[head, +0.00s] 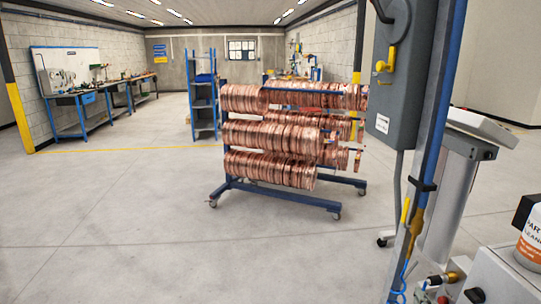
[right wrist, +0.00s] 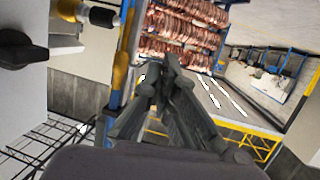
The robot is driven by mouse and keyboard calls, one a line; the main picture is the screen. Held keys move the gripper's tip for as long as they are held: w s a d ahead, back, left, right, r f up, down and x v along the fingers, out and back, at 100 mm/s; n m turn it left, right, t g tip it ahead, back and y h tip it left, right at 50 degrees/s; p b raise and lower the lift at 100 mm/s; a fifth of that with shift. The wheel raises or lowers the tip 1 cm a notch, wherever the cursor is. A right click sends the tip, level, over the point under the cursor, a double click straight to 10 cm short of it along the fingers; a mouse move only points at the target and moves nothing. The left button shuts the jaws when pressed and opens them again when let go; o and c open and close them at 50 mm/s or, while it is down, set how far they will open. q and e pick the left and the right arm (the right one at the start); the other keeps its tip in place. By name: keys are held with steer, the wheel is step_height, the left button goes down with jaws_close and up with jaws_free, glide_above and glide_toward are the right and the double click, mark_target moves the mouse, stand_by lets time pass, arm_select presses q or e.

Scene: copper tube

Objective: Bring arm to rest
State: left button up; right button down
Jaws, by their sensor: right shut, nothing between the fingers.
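My right gripper (right wrist: 168,72) shows in the right wrist view, with its dark fingers pointing up the picture. Its fingertips are together and nothing is held between them. It is in free air, with the copper coils (right wrist: 180,35) far beyond the tips. In the head view the copper coils (head: 270,134) hang in three rows on a blue wheeled rack (head: 285,196) in the middle of the floor. I cannot make out either gripper clearly in the head view. My left gripper does not show.
A grey switch box (head: 402,70) on a blue post stands close at right. Below it are a machine panel (head: 480,285) with knobs and a white-and-orange bottle (head: 530,240). Workbenches (head: 80,110) and a blue shelf (head: 204,100) stand farther back. The floor at left is clear.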

steer(key=s+a+f+n+g+y, duration=0.1)
steer(key=s+a+f+g, duration=0.4)
steer(key=s, duration=0.4)
steer(key=s+a+f+n+g, duration=0.15)
steer(key=s+a+f, duration=0.35)
steer(key=s, duration=0.5)
steer(key=s+a+f+g+y, duration=0.1)
steer(key=s+a+f+g, duration=0.2)
steer(key=s+a+g, duration=0.35)
steer(key=s+f, duration=0.3)
steer(key=f, duration=1.1)
steer(key=s+f, duration=0.3)
steer(key=f, duration=1)
steer(key=s+d+f+g, duration=0.1)
steer(key=s+d+f, duration=0.1)
steer(key=s+f, duration=1.3)
steer(key=shift+s, duration=0.4)
steer(key=shift+f+n, duration=0.1)
steer(key=shift+n, duration=0.15)
